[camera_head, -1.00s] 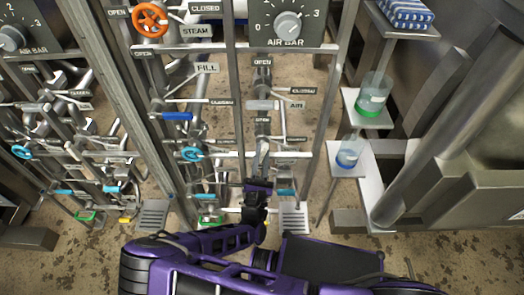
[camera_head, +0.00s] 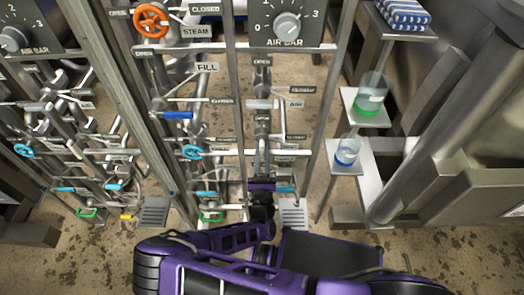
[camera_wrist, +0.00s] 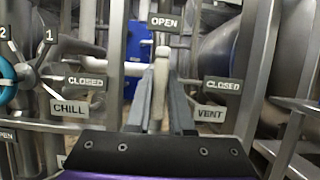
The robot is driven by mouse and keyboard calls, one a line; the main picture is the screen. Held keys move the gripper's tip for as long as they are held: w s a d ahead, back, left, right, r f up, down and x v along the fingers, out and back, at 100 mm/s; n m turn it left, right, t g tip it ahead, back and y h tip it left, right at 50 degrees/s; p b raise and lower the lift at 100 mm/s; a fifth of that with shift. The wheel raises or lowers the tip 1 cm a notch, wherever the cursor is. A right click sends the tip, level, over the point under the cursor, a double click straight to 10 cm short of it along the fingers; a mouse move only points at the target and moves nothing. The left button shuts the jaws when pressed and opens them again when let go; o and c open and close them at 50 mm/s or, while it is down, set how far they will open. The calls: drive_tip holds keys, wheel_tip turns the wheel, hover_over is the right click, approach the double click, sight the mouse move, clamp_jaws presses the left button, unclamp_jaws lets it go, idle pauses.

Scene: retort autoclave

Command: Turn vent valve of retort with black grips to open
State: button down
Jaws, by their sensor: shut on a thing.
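In the wrist view the vent lever, with a pale grey grip (camera_wrist: 160,88), stands upright just below the OPEN plate (camera_wrist: 165,22). The VENT label (camera_wrist: 211,113) and a CLOSED plate (camera_wrist: 222,85) are to its right. My gripper (camera_wrist: 161,92) has its two grey fingers on either side of the lever, shut on it. In the head view my gripper (camera_head: 261,190) is at the bottom of the middle panel and hides most of the lever. The grip looks pale, not black.
A chill valve label (camera_wrist: 71,107) and a teal handwheel (camera_wrist: 6,80) are to the left. Pipes and frame posts (camera_head: 240,110) stand close around my gripper. A shelf with a green-bottomed beaker (camera_head: 370,95) is at right. The floor in front is clear.

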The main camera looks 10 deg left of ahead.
drive_tip(key=c, duration=0.8)
unclamp_jaws()
drive_tip(key=v, duration=1.7)
drive_tip(key=shift+s, duration=0.2)
drive_tip(key=shift+d, duration=0.1)
